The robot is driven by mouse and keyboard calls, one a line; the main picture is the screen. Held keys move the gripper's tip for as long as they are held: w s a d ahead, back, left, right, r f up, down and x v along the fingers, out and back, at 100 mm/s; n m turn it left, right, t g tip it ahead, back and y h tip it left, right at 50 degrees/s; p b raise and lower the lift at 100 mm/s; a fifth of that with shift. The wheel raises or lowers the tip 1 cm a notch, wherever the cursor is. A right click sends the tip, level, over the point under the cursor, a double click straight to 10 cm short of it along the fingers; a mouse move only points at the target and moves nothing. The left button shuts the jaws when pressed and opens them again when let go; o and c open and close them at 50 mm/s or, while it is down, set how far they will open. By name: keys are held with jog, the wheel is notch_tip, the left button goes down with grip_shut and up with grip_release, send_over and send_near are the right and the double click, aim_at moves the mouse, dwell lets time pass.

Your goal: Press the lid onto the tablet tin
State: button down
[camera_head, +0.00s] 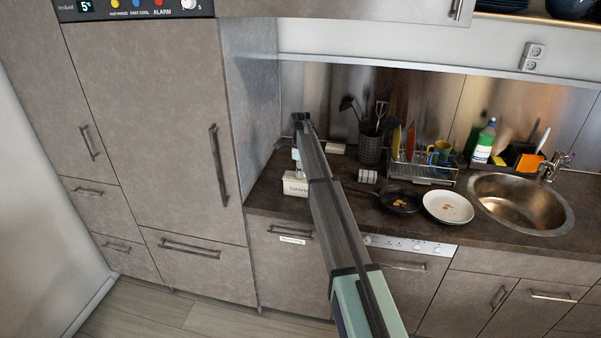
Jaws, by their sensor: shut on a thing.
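The tablet tin (295,188) is a small cream box with dark lettering on its front. It stands near the left end of the dark worktop, close to the tall cabinet's side. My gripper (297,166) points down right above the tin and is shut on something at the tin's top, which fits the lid. The fingertips and the lid are too small and too covered by my arm to make out clearly. I cannot tell whether the lid touches the tin's rim all round.
A pale block (336,148) lies behind my arm. To the right are a striped white roll (367,176), a dark pan (400,198), a white plate (448,207), a utensil holder (370,149), a dish rack (424,172) and a sink (520,200). The tall cabinet (158,140) bounds the left.

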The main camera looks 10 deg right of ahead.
jog(key=shift+f, duration=0.1)
dwell(0.3)
jog(key=c, duration=0.6)
grip_release()
jog(key=shift+c, duration=0.2)
jog(key=shift+r+p, duration=1.3)
jog(key=shift+r, duration=2.2)
grip_shut()
jog(key=shift+f+b, duration=0.95)
jog(key=shift+f, duration=1.7)
